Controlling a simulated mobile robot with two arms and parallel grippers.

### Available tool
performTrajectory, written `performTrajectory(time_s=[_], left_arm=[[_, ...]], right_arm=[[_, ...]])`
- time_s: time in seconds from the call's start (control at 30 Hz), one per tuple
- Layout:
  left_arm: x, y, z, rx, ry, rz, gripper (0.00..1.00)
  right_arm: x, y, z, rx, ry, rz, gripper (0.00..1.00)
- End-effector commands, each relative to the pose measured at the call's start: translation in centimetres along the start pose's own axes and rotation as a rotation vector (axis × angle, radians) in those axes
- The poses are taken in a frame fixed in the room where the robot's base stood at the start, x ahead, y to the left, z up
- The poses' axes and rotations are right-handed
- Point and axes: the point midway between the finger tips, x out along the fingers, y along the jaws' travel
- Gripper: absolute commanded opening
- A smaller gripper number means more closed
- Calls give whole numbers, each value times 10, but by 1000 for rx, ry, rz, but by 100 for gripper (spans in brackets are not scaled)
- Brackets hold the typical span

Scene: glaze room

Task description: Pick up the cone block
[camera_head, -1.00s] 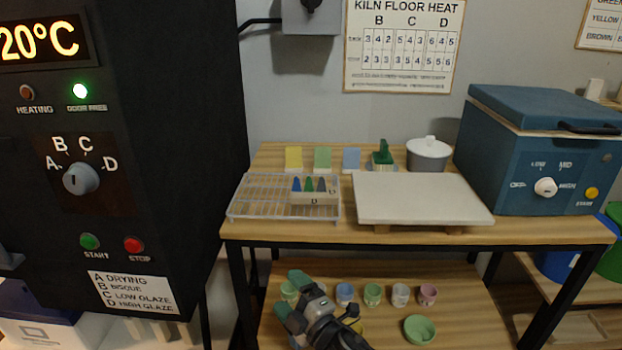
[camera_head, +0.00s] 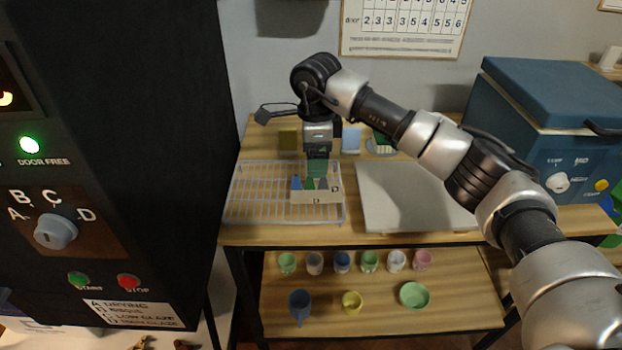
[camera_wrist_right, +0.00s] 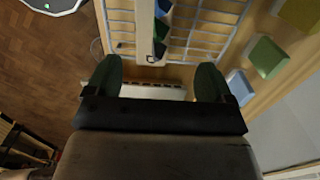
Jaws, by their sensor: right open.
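The cone block (camera_head: 316,197) is a cream block marked D, holding small blue, green and dark cones. It stands on the right part of the wire rack. My right gripper (camera_head: 317,172) points down over the block and hides part of its cones. In the right wrist view the cone block (camera_wrist_right: 145,32) lies beyond the fingertips, nearer the left finger. The right gripper (camera_wrist_right: 157,76) is open there, with its two green fingers wide apart and nothing between them. Whether a finger touches the block cannot be told. My left gripper is not in view.
The wire rack (camera_head: 245,195) sits on the table beside a white slab (camera_head: 400,205). Glaze tiles stand behind, including a blue one (camera_head: 351,140). A blue kiln (camera_head: 550,120) is at right. The dark kiln (camera_head: 120,120) fills the left. Cups and a green bowl (camera_head: 414,295) are below.

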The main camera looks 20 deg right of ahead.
Motion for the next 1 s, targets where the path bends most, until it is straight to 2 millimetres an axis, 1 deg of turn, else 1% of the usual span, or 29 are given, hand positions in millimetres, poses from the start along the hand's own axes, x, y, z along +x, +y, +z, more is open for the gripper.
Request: performTrajectory(time_s=[0.03, 0.1, 0.2, 0.37, 0.5, 0.63, 0.73, 0.93, 0.97, 1.0], left_arm=[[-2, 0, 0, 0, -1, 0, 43], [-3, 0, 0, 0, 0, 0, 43], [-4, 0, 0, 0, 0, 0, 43], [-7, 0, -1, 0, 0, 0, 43], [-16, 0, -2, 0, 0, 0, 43], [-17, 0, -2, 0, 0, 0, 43], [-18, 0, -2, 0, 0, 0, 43], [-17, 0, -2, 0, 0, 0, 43], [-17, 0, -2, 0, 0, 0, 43], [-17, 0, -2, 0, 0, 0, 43]], right_arm=[[10, 1, 0, -1, 1, 5, 83], [20, 1, 0, 0, -1, 4, 83], [31, 1, 1, 0, -4, 3, 83], [42, 3, 2, -1, -3, 4, 83], [62, 7, 4, -1, -4, 7, 83], [80, 7, 4, -1, -5, 4, 83], [86, 6, 4, -1, -6, 3, 83], [87, 6, 4, -1, -6, 1, 83], [87, 6, 4, -1, -6, 1, 81], [87, 6, 4, -1, -6, 1, 75]])
